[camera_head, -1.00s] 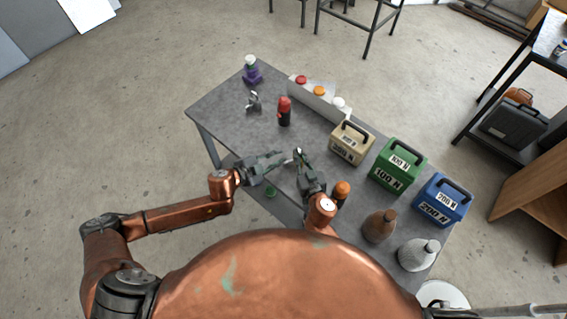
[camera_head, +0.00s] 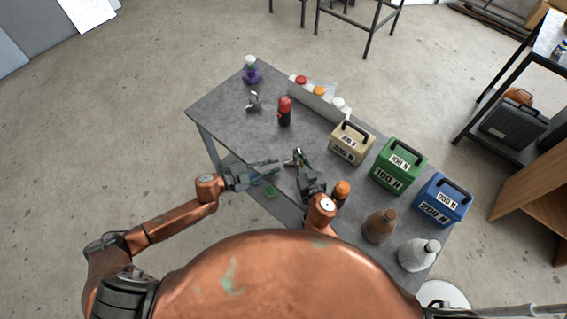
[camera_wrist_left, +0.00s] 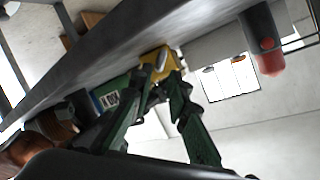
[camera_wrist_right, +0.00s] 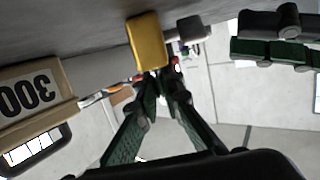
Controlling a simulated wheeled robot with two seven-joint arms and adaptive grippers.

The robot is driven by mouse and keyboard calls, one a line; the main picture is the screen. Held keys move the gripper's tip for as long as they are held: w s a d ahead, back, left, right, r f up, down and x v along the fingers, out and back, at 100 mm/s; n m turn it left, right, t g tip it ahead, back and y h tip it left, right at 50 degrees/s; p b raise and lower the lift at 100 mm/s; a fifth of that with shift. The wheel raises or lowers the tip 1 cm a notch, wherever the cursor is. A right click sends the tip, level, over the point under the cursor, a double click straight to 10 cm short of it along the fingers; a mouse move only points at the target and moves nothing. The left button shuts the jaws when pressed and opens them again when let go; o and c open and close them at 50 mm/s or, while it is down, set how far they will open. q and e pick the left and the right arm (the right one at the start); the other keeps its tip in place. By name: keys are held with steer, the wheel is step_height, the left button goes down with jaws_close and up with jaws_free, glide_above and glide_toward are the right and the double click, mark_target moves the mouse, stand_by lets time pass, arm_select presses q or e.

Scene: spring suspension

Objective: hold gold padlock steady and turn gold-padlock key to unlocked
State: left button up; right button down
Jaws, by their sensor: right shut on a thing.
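The gold padlock (camera_wrist_right: 147,42) is at the fingertips of my right gripper (camera_wrist_right: 161,78), which is shut on it; my fingers hide the contact. In the left wrist view the gold padlock (camera_wrist_left: 149,62) shows beyond my left fingers, with a small silvery part on its face; I cannot tell whether that is the key. My left gripper (camera_wrist_left: 160,75) is open and seems empty, apart from the padlock. In the head view my left gripper (camera_head: 278,165) is left of my right gripper (camera_head: 298,157), over the table's near edge.
The grey table (camera_head: 225,105) holds a red-topped bottle (camera_head: 285,112), a rail with coloured caps (camera_head: 318,100), and tan (camera_head: 349,146), green (camera_head: 398,166) and blue (camera_head: 441,201) weight cases. An orange-capped bottle (camera_head: 341,190) stands close to my right arm. The left-middle of the tabletop is mostly clear.

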mark_target(284, 163)
arm_select(q)
steer(key=shift+x, duration=2.65)
steer(key=shift+c, duration=0.4)
jaws_close()
